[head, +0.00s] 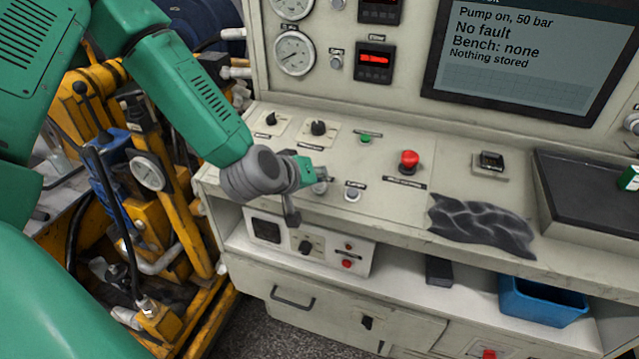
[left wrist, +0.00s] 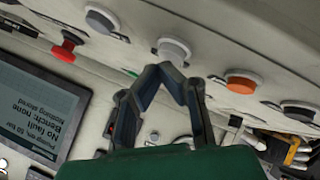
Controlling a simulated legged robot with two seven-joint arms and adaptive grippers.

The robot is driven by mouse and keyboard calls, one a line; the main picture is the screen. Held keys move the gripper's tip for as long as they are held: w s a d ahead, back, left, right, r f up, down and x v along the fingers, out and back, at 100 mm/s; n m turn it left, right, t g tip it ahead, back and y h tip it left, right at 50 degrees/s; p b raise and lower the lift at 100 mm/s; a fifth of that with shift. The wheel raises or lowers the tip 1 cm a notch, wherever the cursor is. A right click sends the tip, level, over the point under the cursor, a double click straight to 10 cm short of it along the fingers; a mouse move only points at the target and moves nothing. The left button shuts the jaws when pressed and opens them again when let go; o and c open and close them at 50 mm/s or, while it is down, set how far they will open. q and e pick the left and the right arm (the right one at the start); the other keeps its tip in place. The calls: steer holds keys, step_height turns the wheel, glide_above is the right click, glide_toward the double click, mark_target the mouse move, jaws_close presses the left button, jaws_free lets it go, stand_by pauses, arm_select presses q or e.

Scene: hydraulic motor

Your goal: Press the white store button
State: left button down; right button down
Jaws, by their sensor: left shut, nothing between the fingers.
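My left gripper (head: 316,183) is shut and empty, low over the front row of buttons on the console. In the left wrist view its fingertips (left wrist: 172,70) meet in front of a pale white-grey button (left wrist: 174,48); I cannot tell whether they touch it. That button is partly hidden behind the gripper in the head view (head: 320,188). A second pale grey button (head: 352,194) sits just to its right, and it also shows in the left wrist view (left wrist: 102,20). The labels are too small to read. My right gripper is not in view.
The screen (head: 520,50) reads "Pump on, 50 bar", "No fault", "Bench: none", "Nothing stored". A red mushroom button (head: 409,160) stands behind the row. An orange button (left wrist: 242,82) and a black button (left wrist: 300,112) are nearby. A dark cloth (head: 480,222) lies on the ledge.

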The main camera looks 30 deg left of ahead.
arm_select(q)
steer(key=shift+f, duration=0.35)
steer(key=shift+r, duration=0.1)
stand_by(0.4)
steer(key=shift+s+r+p, duration=0.1)
steer(key=shift+r+p, duration=0.45)
steer(key=shift+r, duration=0.2)
steer(key=r+p, duration=0.4)
steer(key=r, duration=0.1)
steer(key=shift+s+d, duration=0.1)
steer(key=shift+s, duration=0.3)
stand_by(0.4)
